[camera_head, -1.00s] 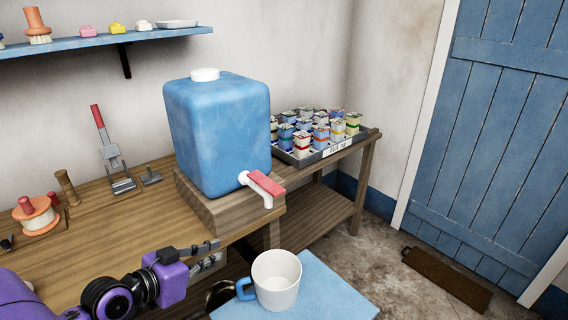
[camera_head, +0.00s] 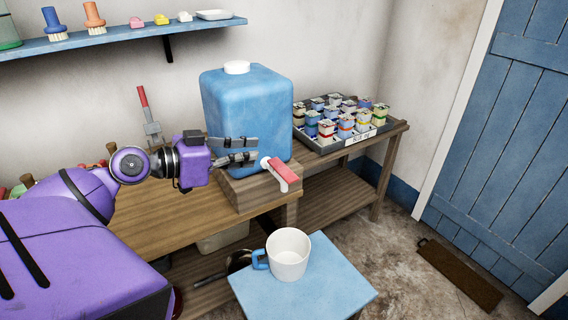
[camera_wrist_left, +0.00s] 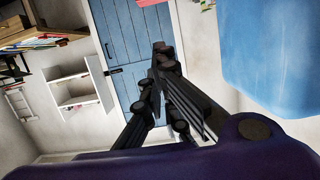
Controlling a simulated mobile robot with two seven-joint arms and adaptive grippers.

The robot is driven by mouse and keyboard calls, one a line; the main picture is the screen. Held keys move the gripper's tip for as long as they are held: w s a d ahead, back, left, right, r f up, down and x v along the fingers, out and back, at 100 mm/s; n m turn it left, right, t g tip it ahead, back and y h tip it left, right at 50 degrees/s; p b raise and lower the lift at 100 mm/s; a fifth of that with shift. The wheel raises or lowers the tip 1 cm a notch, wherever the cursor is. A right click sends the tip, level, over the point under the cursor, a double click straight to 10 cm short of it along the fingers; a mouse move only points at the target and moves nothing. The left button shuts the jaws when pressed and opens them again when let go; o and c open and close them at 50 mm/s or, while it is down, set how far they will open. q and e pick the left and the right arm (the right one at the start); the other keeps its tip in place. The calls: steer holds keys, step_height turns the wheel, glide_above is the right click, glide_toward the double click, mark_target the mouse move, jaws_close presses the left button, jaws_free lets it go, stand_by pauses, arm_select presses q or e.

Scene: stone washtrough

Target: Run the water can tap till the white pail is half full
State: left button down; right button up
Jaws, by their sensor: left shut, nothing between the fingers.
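The blue water can (camera_head: 247,100) with a white cap stands on a wooden block on the bench. Its tap (camera_head: 283,172) has a red lever and a white spout at the lower front; no water stream shows. The white pail (camera_head: 289,252), with a blue handle, stands upright on a blue stool below the tap; I see no water in it. My left gripper (camera_head: 257,149) is shut and empty, in front of the can and just left of the tap lever. In the left wrist view its fingers (camera_wrist_left: 160,62) point away beside the blue can (camera_wrist_left: 270,50).
The wooden bench (camera_head: 165,215) carries the can's block (camera_head: 245,190) and a lever tool (camera_head: 148,115). A tray of small pots (camera_head: 345,125) stands right of the can. The blue stool top (camera_head: 320,290) has room around the pail. A shelf (camera_head: 120,38) hangs above.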

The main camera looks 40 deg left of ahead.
mark_target(284, 164)
arm_select(q)
steer(key=shift+w, duration=0.1)
arm_select(e)
steer(key=shift+w, duration=0.1)
arm_select(q)
steer(key=x, duration=0.6)
steer(key=p+x, duration=0.1)
steer(key=x, duration=0.3)
steer(key=shift+w+r, duration=0.1)
steer(key=shift+r, duration=0.15)
step_height(284, 164, down, 5)
steer(key=shift+r, duration=0.2)
arm_select(e)
steer(key=shift+w+r, duration=0.2)
steer(key=shift+r, duration=0.35)
